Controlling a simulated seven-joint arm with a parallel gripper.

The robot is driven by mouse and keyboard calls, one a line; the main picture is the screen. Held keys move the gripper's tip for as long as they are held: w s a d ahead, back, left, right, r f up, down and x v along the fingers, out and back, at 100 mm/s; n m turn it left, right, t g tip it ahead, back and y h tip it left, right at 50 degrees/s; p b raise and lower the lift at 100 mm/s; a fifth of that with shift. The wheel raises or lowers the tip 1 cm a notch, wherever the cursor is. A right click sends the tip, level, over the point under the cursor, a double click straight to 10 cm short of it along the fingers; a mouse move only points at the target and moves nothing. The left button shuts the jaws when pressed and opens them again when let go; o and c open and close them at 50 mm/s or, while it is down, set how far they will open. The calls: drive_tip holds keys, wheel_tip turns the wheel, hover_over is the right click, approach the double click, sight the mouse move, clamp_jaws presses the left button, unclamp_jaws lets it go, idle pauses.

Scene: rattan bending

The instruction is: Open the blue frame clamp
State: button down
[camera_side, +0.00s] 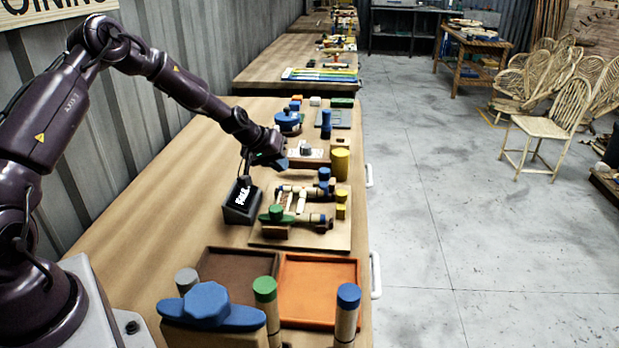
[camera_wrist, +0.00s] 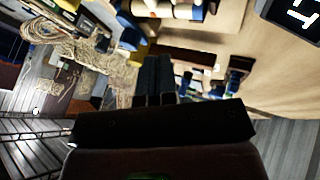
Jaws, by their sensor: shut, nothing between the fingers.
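A wooden board (camera_side: 335,242) in the middle of the bench carries a jointed frame with blue, green and yellow parts. A blue knob (camera_side: 325,174) sits at its far right end, and a green knob (camera_side: 276,212) at its near left; I take the blue-knobbed part as the blue frame clamp, but cannot tell whether it is open. My gripper (camera_side: 281,164) is in the air beyond and left of the blue knob, apart from it. In the wrist view, my gripper's dark fingers (camera_wrist: 156,80) are together with nothing held.
A black display box (camera_side: 241,203) stands left of the board. Brown (camera_side: 210,262) and orange (camera_side: 320,287) trays lie nearer. A large blue knob (camera_side: 207,305) and capped sticks stand in front. A yellow cylinder (camera_side: 340,164) and a blue cylinder (camera_side: 326,123) stand behind. The bench's left side is clear.

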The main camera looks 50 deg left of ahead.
sight(310, 189)
drive_tip(key=x, duration=0.6)
drive_tip(key=shift+s, duration=0.1)
drive_tip(key=w+d, duration=0.2)
drive_tip(key=shift+w+d+f, duration=0.15)
drive_tip(key=shift+w+f, duration=0.1)
drive_tip(key=shift+w, duration=0.05)
drive_tip(key=shift+w+d, duration=0.3)
drive_tip(key=shift+d, duration=0.05)
